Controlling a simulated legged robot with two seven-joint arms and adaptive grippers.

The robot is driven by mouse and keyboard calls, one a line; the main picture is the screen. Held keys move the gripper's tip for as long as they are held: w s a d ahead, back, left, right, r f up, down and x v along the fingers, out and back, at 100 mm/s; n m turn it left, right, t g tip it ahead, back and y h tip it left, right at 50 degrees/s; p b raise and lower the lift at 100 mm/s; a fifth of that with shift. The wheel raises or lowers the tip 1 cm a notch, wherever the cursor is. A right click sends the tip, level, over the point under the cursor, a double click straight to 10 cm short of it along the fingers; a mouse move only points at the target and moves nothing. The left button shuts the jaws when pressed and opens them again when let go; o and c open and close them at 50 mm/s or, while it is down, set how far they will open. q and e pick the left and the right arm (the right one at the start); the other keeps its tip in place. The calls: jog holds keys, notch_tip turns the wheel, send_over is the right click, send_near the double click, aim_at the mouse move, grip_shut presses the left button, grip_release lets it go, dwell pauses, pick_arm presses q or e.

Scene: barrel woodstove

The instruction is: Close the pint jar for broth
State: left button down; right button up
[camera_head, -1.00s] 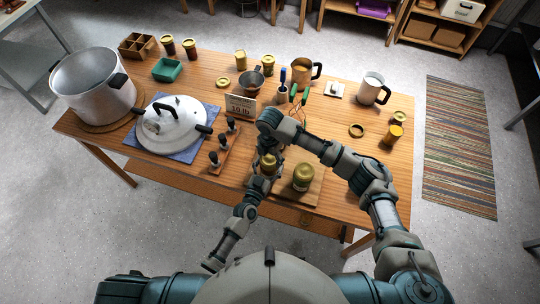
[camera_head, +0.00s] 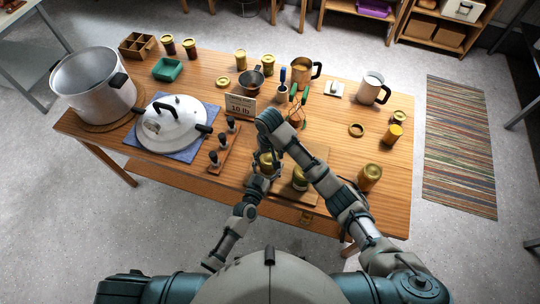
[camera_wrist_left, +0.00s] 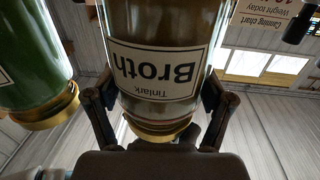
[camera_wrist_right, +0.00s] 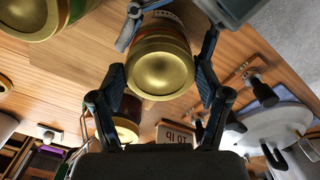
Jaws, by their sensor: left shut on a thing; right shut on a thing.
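The broth jar (camera_head: 266,167), with a gold lid, stands on a wooden board (camera_head: 318,160) near the table's front edge. Its "Broth" label shows upside down in the left wrist view (camera_wrist_left: 155,68). My left gripper (camera_wrist_left: 158,95) is shut around the jar's glass body, a finger on each side. My right gripper (camera_wrist_right: 165,70) comes from above, its fingers shut on either side of the gold lid (camera_wrist_right: 160,72). The lid sits on the jar's mouth and looks level. Whether it is fully tight cannot be told.
A second gold-lidded jar (camera_head: 299,177) stands close on the right, green in the left wrist view (camera_wrist_left: 35,70). Another jar (camera_head: 369,177) stands further right. A rack of dark-knobbed pieces (camera_head: 224,146), a sign (camera_head: 240,106) and a canner lid (camera_head: 170,125) are to the left.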

jog(key=o, duration=1.3)
jog(key=shift+a+f, duration=0.1)
jog(key=shift+a, duration=0.05)
jog(key=shift+c, duration=0.2)
jog(key=shift+w, duration=0.1)
jog(key=shift+r, duration=2.35)
